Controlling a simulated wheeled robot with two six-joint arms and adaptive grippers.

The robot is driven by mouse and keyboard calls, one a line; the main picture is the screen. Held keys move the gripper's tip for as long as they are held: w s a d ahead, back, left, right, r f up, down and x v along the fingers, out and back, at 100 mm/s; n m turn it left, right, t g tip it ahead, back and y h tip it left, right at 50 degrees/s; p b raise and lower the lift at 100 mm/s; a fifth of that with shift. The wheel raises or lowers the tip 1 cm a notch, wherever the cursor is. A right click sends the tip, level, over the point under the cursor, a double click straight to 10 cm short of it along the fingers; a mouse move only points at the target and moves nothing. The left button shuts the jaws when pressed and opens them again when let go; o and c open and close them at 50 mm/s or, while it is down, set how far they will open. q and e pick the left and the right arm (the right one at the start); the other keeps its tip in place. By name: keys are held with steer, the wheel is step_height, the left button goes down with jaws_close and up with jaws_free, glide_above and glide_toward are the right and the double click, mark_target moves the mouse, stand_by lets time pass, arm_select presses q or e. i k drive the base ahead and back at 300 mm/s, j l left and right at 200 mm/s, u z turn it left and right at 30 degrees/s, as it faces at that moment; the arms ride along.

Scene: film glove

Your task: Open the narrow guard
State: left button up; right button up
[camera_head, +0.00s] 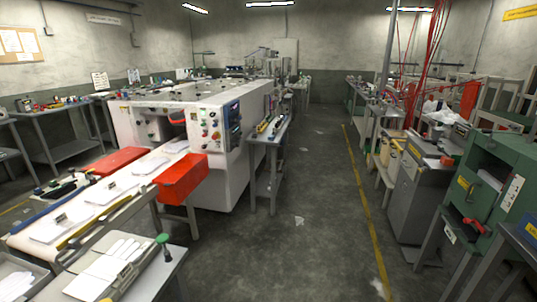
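A white machine (225,125) with a control panel (233,125) stands left of the middle. A pale conveyor belt (60,228) with flat white pieces runs from it toward the lower left. An orange-red box-shaped guard (182,180) sits at the belt's near right side. A flatter red cover (118,160) lies on the far side of the belt. I cannot tell which is the narrow guard, nor whether either is open. Neither of my grippers is in view.
A side table (270,133) with small tools stands right of the machine. A work table (130,272) with white sheets and a green knob is at lower left. A green cabinet (492,178) and grey benches line the right.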

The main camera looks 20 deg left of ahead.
mark_target(169, 176)
steer(key=i+u, duration=0.3)
steer(key=i, duration=0.2)
steer(key=i+l+u, duration=0.25)
steer(key=i, duration=0.25)
steer(key=i+l+u, duration=0.15)
steer(key=i+u, duration=0.15)
steer(key=i, duration=0.2)
steer(key=i+u, duration=0.3)
steer(key=u, duration=0.15)
steer(key=i+l+u, duration=0.1)
steer(key=i+u, duration=0.15)
steer(key=u, duration=0.2)
steer(key=i+l+u, duration=0.25)
steer(key=u, duration=0.2)
steer(key=i+l+u, duration=0.25)
steer(key=u, duration=0.15)
steer(key=i+l+u, duration=0.15)
steer(key=l+u, duration=0.3)
steer(key=j, duration=0.1)
